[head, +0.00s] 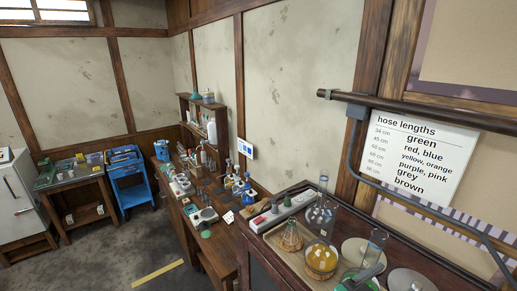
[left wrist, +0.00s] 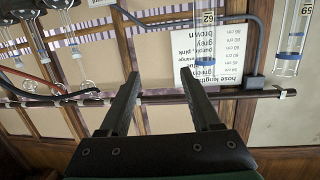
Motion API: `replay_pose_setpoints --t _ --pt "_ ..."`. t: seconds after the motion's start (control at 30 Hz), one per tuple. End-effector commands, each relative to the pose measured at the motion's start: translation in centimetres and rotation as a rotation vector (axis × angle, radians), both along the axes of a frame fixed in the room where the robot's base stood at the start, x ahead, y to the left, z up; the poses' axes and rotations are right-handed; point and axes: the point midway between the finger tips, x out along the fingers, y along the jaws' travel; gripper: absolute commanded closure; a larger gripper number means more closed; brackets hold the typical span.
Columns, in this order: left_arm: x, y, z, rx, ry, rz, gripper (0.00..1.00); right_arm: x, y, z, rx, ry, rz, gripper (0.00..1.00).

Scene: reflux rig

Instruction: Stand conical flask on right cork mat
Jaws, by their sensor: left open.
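In the head view, a conical flask (head: 291,238) with brownish contents stands upright in a wooden tray on the right-hand bench. Right of it is a glass vessel with a round amber-yellow base (head: 321,262). A pale beige disc (head: 352,248) lies behind a clear glass vessel. I cannot tell which disc is the right cork mat. My left gripper (left wrist: 156,78) shows in the left wrist view, with fingers apart and nothing between them. It faces the wall sign, which appears upside down there. The flask does not show in that view. My right gripper is not in view.
A round-bodied glass flask (head: 320,215) and a tall clear vessel (head: 376,245) crowd the bench. A grey disc (head: 410,281) lies at its lower right. A dark rail (head: 430,112) runs along the wall above the sign (head: 418,158). Glassware labelled 62 (left wrist: 207,30) and 59 (left wrist: 293,35) shows in the wrist view.

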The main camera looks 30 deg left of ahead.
Motion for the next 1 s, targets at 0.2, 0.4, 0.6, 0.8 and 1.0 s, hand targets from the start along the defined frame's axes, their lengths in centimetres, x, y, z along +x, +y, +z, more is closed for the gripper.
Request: replay_pose_setpoints --t 0.2,0.4,0.6,0.8,1.0 --pt "-6.2 12.2 20.9 -0.167 -0.512 0.215 0.36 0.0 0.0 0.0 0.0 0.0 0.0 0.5" --pt "-16.7 19.1 30.8 -0.26 -0.866 0.33 0.36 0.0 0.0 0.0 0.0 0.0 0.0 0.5" --pt "-19.8 20.5 32.6 -0.281 -0.955 0.352 0.36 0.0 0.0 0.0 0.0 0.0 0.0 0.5" --pt "-19.7 20.4 32.5 -0.281 -0.951 0.352 0.36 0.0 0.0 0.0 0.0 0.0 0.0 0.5" --pt "-19.7 20.4 32.5 -0.28 -0.95 0.351 0.36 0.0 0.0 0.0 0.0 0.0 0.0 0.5"
